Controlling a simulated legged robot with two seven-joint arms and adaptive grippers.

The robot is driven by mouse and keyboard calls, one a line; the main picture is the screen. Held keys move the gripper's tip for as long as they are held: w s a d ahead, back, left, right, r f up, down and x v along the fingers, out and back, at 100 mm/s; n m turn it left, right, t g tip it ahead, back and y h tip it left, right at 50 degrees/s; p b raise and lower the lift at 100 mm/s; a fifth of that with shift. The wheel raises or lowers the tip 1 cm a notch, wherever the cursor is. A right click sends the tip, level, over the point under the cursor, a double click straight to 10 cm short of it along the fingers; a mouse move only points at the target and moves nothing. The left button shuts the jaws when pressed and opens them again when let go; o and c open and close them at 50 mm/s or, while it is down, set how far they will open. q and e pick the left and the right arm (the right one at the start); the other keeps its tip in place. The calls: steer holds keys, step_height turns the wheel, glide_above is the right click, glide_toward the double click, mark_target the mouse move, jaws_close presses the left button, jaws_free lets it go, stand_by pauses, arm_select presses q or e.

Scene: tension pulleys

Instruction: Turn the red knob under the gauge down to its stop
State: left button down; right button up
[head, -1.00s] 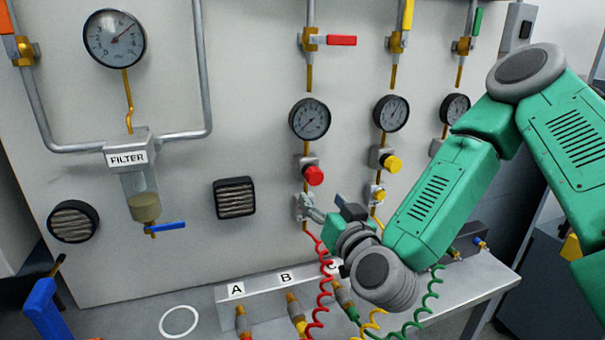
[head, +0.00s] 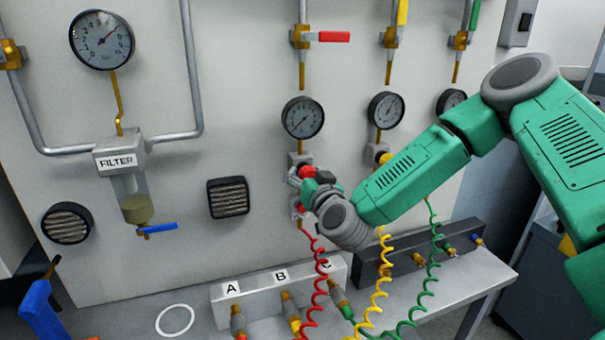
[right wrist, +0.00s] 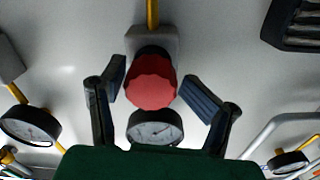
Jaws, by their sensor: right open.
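The red knob (head: 307,171) sits under the round gauge (head: 303,117) on the wall panel in the head view, partly hidden by my right gripper (head: 297,180). In the right wrist view the red knob (right wrist: 151,82) is in the middle, with the gauge (right wrist: 155,127) below it. The open fingers of my right gripper (right wrist: 154,75) stand on both sides of the knob, with a visible gap on each side. My left gripper is not in view.
A yellow knob (head: 383,159) under another gauge (head: 386,110) is just right, partly behind my arm. Above is a red lever valve (head: 333,37). Coiled red (head: 319,290), yellow (head: 381,270) and green hoses hang below.

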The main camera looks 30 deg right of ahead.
steer(key=shift+d+f, duration=0.15)
steer(key=shift+d, duration=0.45)
steer(key=c, duration=0.4)
steer(key=shift+d, duration=0.25)
steer(key=c, duration=0.5)
steer(key=shift+c, duration=1.4)
steer(key=shift+a, duration=0.6)
steer(key=shift+d, duration=0.2)
steer(key=shift+d+n+p, duration=0.1)
steer(key=shift+n+p, duration=0.3)
steer(key=shift+n, duration=0.1)
steer(key=shift+a+n+p, duration=0.2)
steer(key=shift+n+p, duration=0.2)
steer(key=shift+n, duration=0.4)
steer(key=shift+a+n, duration=0.1)
steer(key=shift+n, duration=0.8)
steer(key=n+p, duration=0.1)
steer(key=n, duration=0.2)
steer(key=shift+f+n, duration=0.15)
steer(key=shift+n, duration=0.15)
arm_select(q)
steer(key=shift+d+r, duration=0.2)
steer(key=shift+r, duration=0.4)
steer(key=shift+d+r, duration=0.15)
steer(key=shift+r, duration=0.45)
arm_select(e)
steer(key=n, duration=0.4)
steer(key=shift+s+f+n, duration=0.1)
steer(key=shift+f+n, duration=0.05)
steer(key=shift+n, duration=0.25)
